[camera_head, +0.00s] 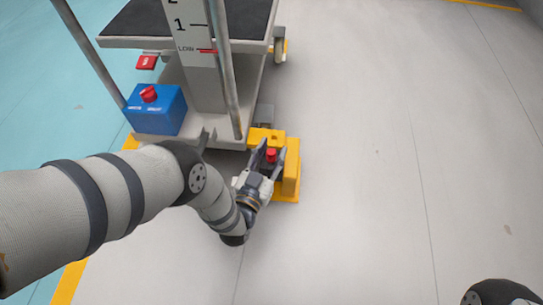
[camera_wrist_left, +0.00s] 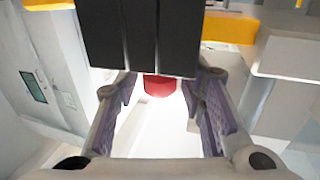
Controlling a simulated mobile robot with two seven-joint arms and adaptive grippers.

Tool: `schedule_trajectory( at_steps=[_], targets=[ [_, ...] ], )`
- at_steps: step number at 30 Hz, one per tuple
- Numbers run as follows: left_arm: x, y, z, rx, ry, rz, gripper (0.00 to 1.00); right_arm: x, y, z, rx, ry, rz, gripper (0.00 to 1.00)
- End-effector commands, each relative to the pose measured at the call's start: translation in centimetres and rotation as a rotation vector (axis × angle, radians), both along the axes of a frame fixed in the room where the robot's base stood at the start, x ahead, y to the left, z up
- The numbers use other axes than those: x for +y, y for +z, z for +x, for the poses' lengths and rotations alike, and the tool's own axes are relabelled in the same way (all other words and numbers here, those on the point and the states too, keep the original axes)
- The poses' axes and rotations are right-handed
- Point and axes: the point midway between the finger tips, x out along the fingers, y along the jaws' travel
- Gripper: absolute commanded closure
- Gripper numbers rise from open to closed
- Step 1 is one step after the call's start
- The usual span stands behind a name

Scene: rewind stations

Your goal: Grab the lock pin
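The lock pin (camera_head: 271,154) shows as a small red head beside a yellow block at the foot of the cart. My left gripper (camera_head: 268,160) is at the pin, one finger on each side of it. In the left wrist view the red pin head (camera_wrist_left: 158,86) sits between the two purple-padded fingers (camera_wrist_left: 160,105), with a gap on each side. The fingers are open and hold nothing. A black grooved block (camera_wrist_left: 140,38) covers part of the pin in that view. My right gripper is not in view.
The yellow block (camera_head: 290,172) stands on the floor against the cart base. A blue box (camera_head: 158,112) with a red knob (camera_head: 149,94) sits on the base. Grey posts (camera_head: 226,70) rise close to my left arm. The floor (camera_head: 390,150) to the right is clear.

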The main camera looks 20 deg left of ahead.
Motion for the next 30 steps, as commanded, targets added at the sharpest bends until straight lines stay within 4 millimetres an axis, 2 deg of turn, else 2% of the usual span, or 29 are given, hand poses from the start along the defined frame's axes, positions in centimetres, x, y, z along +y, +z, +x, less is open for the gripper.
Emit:
schedule_trajectory(
  at_steps=[1, 3, 4, 13, 16, 20, 30],
  targets=[
    [0.0, 0.0, 0.0, 0.000, 0.000, 0.000, 0.81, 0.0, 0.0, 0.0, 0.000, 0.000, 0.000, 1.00],
    [0.0, 0.0, 0.0, 0.000, 0.000, 0.000, 0.97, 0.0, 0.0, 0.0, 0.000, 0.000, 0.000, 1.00],
    [0.0, 0.0, 0.0, 0.000, 0.000, 0.000, 1.00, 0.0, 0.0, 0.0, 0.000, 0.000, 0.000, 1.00],
    [0.0, 0.1, 0.0, 0.000, 0.000, 0.000, 1.00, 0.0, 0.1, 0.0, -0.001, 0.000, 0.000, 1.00],
    [0.0, 1.0, 0.0, -0.001, 0.000, 0.000, 1.00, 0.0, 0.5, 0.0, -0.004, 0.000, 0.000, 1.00],
    [0.0, 3.7, 0.1, -0.005, 0.000, 0.000, 1.00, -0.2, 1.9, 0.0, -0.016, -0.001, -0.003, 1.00],
    [0.0, 13.7, 0.1, -0.011, 0.000, 0.000, 1.00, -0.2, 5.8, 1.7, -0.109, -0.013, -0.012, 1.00]
  ],
)
